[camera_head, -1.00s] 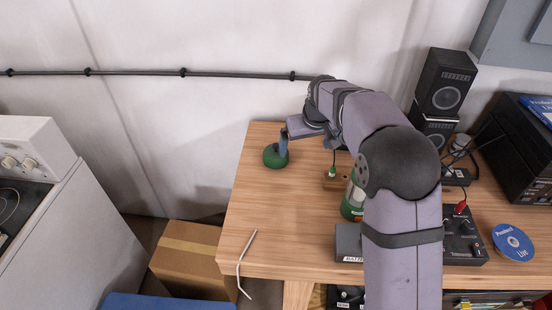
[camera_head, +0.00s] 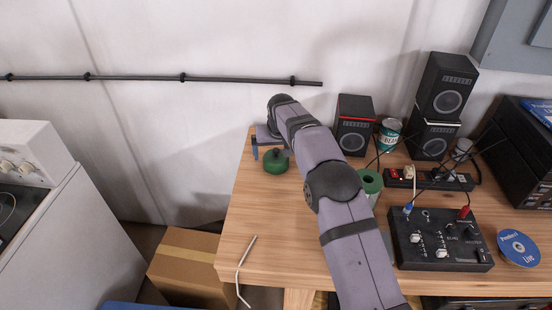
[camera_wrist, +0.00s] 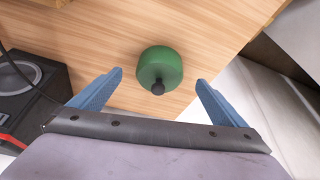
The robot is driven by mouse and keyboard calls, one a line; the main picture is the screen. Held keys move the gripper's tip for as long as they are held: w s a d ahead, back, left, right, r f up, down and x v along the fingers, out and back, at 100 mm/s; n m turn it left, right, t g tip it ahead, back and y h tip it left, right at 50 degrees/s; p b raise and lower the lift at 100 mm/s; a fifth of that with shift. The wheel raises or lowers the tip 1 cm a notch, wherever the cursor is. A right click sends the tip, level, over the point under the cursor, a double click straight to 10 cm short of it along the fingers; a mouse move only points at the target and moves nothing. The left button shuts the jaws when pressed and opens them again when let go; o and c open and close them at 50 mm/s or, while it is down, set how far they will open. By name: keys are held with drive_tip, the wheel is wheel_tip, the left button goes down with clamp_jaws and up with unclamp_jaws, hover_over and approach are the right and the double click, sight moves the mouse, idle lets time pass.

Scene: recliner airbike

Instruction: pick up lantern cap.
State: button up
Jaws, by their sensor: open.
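The lantern cap is a round green piece with a dark knob on top. It stands upright on the wooden table near its left edge, in the head view (camera_head: 276,165) and in the middle of the wrist view (camera_wrist: 160,66). My gripper (camera_wrist: 160,78) is open, with its two blue fingers apart. In the wrist view the fingertips lie to the left and right of the cap, with gaps on both sides. In the head view my gripper (camera_head: 269,149) is at the cap's far side, and I cannot tell its exact height. The fingers hold nothing.
A green cylindrical object (camera_head: 371,182) stands beside my arm, partly hidden. Speakers (camera_head: 354,124), a can (camera_head: 389,133), a power strip (camera_head: 432,178) and a black mixer (camera_head: 440,240) fill the right side.

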sight(277, 158)
drive_tip(key=shift+w+f, duration=0.15)
drive_tip(key=shift+f, duration=0.15)
drive_tip(key=p+x, duration=0.2)
drive_tip(key=p, duration=0.1)
drive_tip(key=shift+w+a+f, duration=0.1)
drive_tip(key=shift+w+f, duration=0.1)
drive_tip(key=shift+w, duration=0.1)
drive_tip(key=shift+p+x, duration=0.5)
drive_tip(key=shift+x, duration=0.7)
drive_tip(key=shift+f, duration=0.1)
drive_tip(key=c, duration=1.2)
